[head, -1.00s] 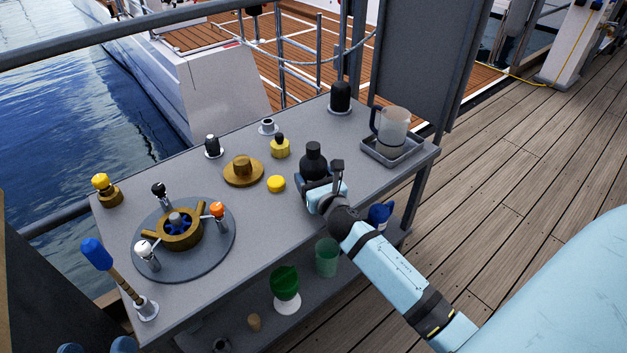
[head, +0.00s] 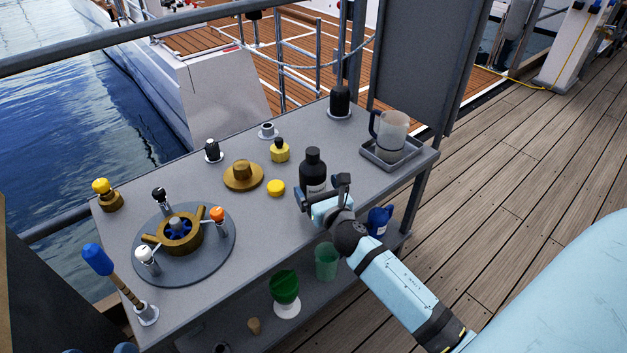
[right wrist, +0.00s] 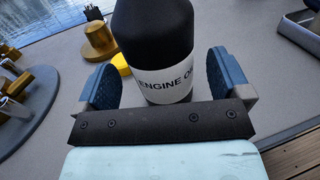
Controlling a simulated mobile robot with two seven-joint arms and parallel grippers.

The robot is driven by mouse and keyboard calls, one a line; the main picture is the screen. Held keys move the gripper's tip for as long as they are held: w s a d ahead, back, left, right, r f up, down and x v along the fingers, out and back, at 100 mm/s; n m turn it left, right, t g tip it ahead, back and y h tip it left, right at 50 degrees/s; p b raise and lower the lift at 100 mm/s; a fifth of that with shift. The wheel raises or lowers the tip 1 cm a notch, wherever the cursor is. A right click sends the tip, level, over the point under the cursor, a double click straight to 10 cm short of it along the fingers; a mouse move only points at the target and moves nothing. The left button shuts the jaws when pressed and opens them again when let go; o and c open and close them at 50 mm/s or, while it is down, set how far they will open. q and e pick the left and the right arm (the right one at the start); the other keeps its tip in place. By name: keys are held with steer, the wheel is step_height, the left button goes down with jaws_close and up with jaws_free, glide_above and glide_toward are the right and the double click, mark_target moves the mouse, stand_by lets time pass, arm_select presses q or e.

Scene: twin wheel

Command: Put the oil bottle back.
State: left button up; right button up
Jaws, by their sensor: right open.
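The oil bottle (head: 313,166) is black with a white label and stands upright on the grey table, right of the yellow cap. The right wrist view shows it large (right wrist: 155,35), its label reading "ENGINE O…". My right gripper (head: 323,192) is open at the near side of the bottle. In the right wrist view its two blue finger pads (right wrist: 165,78) stand to either side of the bottle's lower part, with gaps showing. The bottle's base is partly hidden behind the gripper. My left gripper does not show clearly.
A grey tray (head: 370,153) with a clear jug (head: 391,135) stands right of the bottle. A yellow cap (head: 276,188), a brass flanged piece (head: 243,176) and a round plate with a brass wheel (head: 180,236) are to the left. The lower shelf holds a green funnel (head: 285,286).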

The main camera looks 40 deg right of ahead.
steer(key=s+a, duration=0.2)
steer(key=s, duration=0.7)
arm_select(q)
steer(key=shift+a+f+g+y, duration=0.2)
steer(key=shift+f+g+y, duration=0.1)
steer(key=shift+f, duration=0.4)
arm_select(e)
steer(key=s+a+r+m+y, duration=0.3)
steer(key=a+m, duration=0.4)
steer(key=m, duration=0.3)
steer(key=s+a+r+m+y, duration=0.4)
steer(key=a+m, duration=0.3)
steer(key=m, duration=0.3)
steer(key=s+a+r+m+g+y, duration=0.1)
steer(key=s+a+r+m+y, duration=0.2)
steer(key=a+m, duration=0.4)
steer(key=r+m+y, duration=0.1)
steer(key=m, duration=0.3)
steer(key=shift+s, duration=0.3)
